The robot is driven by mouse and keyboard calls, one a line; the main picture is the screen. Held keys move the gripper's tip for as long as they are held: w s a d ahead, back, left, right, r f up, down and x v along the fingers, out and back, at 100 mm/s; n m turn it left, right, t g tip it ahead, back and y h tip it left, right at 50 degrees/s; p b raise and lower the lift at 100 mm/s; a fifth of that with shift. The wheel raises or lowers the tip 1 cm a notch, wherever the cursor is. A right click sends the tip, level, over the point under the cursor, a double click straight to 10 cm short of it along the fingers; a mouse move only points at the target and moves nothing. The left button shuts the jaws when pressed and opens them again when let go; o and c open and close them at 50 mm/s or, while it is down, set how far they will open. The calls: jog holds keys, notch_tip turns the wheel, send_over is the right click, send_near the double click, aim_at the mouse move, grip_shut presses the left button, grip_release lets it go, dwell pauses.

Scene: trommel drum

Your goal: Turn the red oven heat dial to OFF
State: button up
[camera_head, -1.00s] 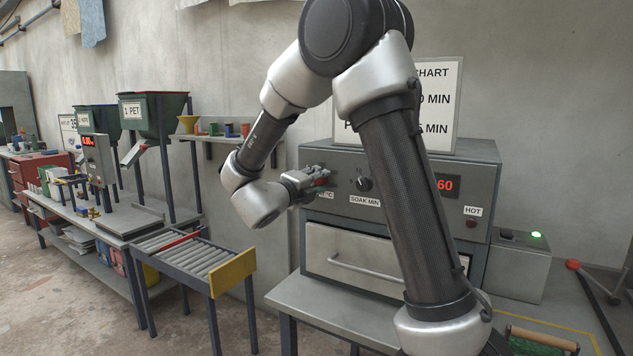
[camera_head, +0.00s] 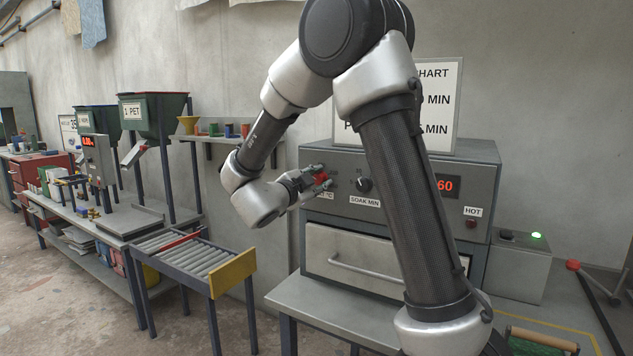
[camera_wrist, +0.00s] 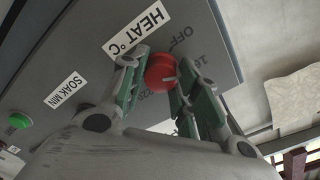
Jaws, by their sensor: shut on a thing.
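The red heat dial (camera_wrist: 160,73) sits on the grey oven front (camera_wrist: 75,45). In the wrist view it lies between the two green-padded fingers of my gripper (camera_wrist: 158,80), which is shut on it. The labels "HEAT °C" (camera_wrist: 139,29) and "OFF" (camera_wrist: 165,33) are near the dial, with other scale marks partly hidden by the fingers. I cannot tell which mark the dial points to. In the head view my gripper (camera_head: 316,180) is at the left of the oven front (camera_head: 440,165), and the red dial (camera_head: 321,177) shows between its fingers.
The black soak knob (camera_head: 363,185) is just right of the dial in the head view. A red display (camera_head: 447,186) reads 60. The oven door (camera_head: 350,258) with its handle is below. A roller table (camera_head: 190,250) stands to the left.

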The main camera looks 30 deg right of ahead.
jog(key=n, duration=0.5)
jog(key=shift+n, duration=0.3)
jog(key=n, duration=0.5)
jog(key=shift+a, duration=0.1)
jog(key=shift+n, duration=0.3)
jog(key=o, duration=1)
jog(key=v, duration=1.2)
